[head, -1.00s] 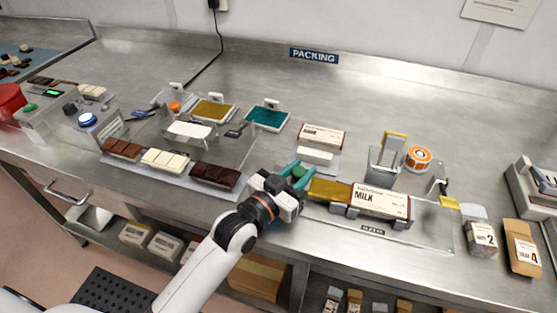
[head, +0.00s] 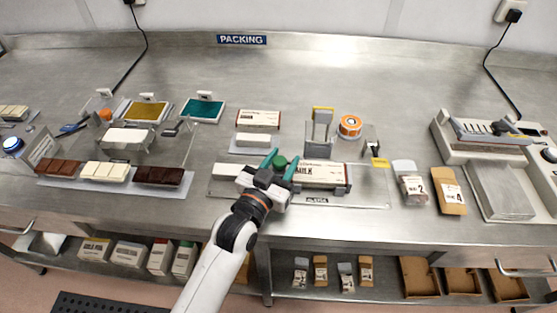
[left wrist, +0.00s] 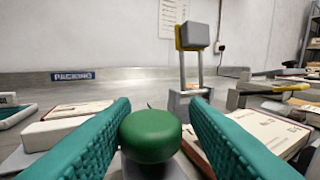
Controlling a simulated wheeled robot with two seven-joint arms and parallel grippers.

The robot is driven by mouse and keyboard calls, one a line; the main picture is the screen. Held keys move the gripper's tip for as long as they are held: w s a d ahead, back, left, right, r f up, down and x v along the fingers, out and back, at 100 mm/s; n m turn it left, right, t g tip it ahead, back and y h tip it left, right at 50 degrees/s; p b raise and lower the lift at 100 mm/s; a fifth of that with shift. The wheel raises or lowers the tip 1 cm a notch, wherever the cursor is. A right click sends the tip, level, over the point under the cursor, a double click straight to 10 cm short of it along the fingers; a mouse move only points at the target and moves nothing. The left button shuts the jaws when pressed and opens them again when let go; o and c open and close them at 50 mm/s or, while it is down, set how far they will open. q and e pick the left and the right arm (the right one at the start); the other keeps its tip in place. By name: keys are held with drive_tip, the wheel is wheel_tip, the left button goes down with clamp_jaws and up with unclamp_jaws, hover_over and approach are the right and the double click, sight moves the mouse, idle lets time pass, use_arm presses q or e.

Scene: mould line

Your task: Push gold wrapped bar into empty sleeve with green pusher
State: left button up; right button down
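The green pusher (head: 280,161) has a round knob between the teal fingers of my left gripper (head: 283,163), close against both. It fills the middle of the left wrist view (left wrist: 150,137). My left gripper is shut on it, just left of the sleeve. The sleeve (head: 324,174), a white and brown milk carton, lies on its side in a clear fixture (head: 372,190). The gold wrapped bar does not show now; the gripper and sleeve hide where it could be. My right gripper is not in view.
A metal stand with a grey and yellow top (head: 321,128) and an orange tape roll (head: 350,126) stand behind the sleeve. Another carton (head: 258,119) lies at the back. Chocolate bars (head: 159,176) lie left. Pouches (head: 452,190) and a sealing machine (head: 485,140) are right.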

use_arm(q)
drive_tip(key=shift+o, duration=0.5)
drive_tip(key=shift+d, duration=0.15)
drive_tip(key=shift+s+a+f, duration=0.1)
drive_tip(key=shift+s+a, duration=0.1)
drive_tip(key=shift+a, duration=0.1)
drive_tip(key=b+v, duration=0.1)
drive_tip(key=v, duration=0.9)
drive_tip(key=shift+s+b, duration=0.3)
drive_tip(key=shift+s+a, duration=0.1)
drive_tip(key=shift+s, duration=0.25)
